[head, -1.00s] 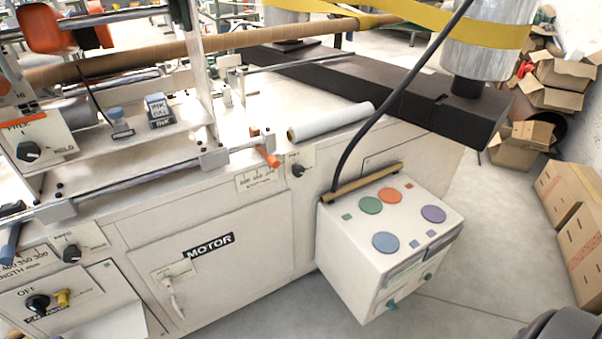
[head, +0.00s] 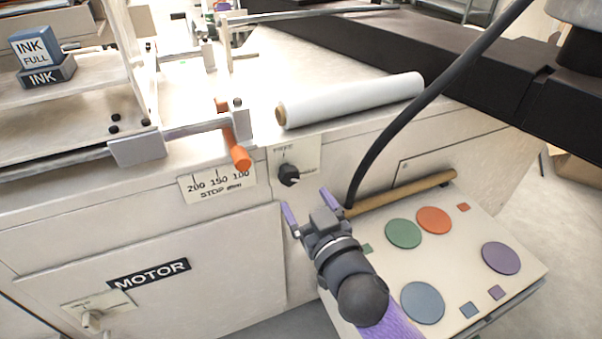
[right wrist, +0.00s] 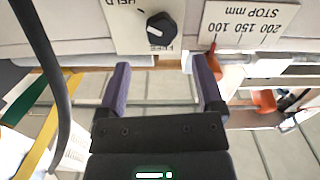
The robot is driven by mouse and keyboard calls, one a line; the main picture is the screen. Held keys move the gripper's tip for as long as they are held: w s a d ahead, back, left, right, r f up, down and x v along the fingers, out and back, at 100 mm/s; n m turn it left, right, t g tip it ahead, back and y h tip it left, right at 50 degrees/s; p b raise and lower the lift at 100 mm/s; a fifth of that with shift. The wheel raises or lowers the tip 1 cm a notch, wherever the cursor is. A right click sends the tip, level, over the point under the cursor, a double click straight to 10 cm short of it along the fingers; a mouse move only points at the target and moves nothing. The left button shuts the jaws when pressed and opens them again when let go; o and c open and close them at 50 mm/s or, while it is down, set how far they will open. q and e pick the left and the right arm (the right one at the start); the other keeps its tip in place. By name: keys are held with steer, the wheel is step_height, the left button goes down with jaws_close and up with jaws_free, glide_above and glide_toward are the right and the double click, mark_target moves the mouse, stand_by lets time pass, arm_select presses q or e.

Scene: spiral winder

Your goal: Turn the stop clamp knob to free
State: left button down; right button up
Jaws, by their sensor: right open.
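The stop clamp knob (head: 288,175) is a small black knob on a pale plate marked FREE at its top, on the machine's front face. In the right wrist view the knob (right wrist: 161,27) shows upside down, with HELD and FREE lettering on its plate and a white pointer line. My right gripper (head: 308,210) has purple fingers and is open and empty, just below and in front of the knob, apart from it. In the right wrist view the open fingers (right wrist: 160,75) point toward the knob with a gap left. My left gripper is not in view.
An orange handle (head: 236,150) and the STOP mm scale (head: 217,184) are left of the knob. A white roll (head: 350,100) lies above it. A black cable (head: 430,95) hangs to the right.

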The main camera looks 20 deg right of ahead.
mark_target(291, 179)
steer(key=w+b, duration=0.1)
steer(key=w, duration=0.2)
steer(key=w+b, duration=0.1)
steer(key=w, duration=0.2)
steer(key=shift+w+a+f, duration=0.2)
steer(key=shift+w, duration=0.2)
steer(key=shift+w+r+b, duration=0.1)
steer(key=shift+w+b, duration=0.2)
steer(key=shift+w, duration=0.1)
steer(key=shift+c, duration=0.7)
jaws_close()
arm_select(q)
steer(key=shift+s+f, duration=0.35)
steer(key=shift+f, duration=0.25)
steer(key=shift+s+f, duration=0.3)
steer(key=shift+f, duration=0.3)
